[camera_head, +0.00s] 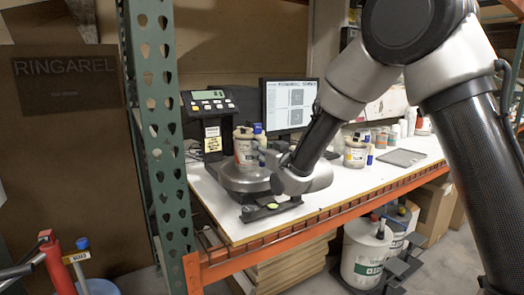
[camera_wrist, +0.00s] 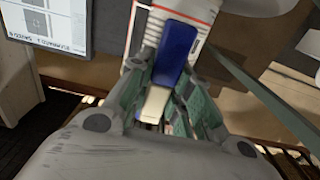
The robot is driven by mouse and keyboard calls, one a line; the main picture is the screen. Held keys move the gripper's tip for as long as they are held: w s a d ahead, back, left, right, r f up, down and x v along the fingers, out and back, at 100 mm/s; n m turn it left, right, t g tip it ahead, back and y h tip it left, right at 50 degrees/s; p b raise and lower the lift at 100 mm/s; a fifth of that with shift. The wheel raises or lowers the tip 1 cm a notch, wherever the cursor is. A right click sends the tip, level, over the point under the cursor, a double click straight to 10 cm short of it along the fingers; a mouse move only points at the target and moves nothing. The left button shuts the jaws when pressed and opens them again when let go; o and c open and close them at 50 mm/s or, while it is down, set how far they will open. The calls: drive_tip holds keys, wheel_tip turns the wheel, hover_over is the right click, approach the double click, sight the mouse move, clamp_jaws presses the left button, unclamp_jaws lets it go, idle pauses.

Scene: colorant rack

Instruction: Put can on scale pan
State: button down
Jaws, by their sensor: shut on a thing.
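The can (camera_head: 243,148), pale with a printed label, is upright over the round grey scale pan (camera_head: 238,182). I cannot tell whether its base touches the pan. My gripper (camera_head: 268,158) reaches in from the right, at the can's right side. In the wrist view my gripper (camera_wrist: 160,105) is shut around a blue-and-cream piece (camera_wrist: 176,50) at the can's side. The can's white wall with a red stripe (camera_wrist: 187,12) shows behind that piece. The fingers partly hide the grip, and the pan is not clear in the wrist view.
The scale's display unit (camera_head: 213,100) stands behind the pan, and a monitor (camera_head: 290,103) is right of it. More cans (camera_head: 356,152) and a dark flat tray (camera_head: 402,157) are farther right on the white bench (camera_head: 340,190). A green rack post (camera_head: 160,120) rises at the left.

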drive_tip(key=c, duration=1.3)
unclamp_jaws()
drive_tip(key=shift+f, duration=0.1)
drive_tip(key=v, duration=1.2)
drive_tip(key=s+d+r+m+g+h, duration=0.1)
drive_tip(key=s+d+m+g+h, duration=0.15)
drive_tip(key=d, duration=0.75)
drive_tip(key=s+d+m+g+h, duration=0.1)
drive_tip(key=s+d+g+h, duration=0.2)
drive_tip(key=d, duration=0.8)
drive_tip(key=s+d+m+g+h, duration=0.1)
drive_tip(key=s+d, duration=0.3)
drive_tip(key=s, duration=0.3)
drive_tip(key=s+d+m+g+h, duration=0.1)
drive_tip(key=s+d, duration=0.3)
drive_tip(key=s, duration=0.4)
drive_tip(key=s+d+f+m+g+h, duration=0.1)
drive_tip(key=s+d+g+h, duration=0.1)
drive_tip(key=s, duration=0.6)
drive_tip(key=shift+s+d+g+h, duration=0.15)
drive_tip(key=shift+d+g, duration=0.2)
drive_tip(key=shift+d, duration=0.35)
drive_tip(key=shift+s+d+g+h, duration=0.1)
drive_tip(key=shift+d+g, duration=0.2)
drive_tip(key=shift+d, duration=0.4)
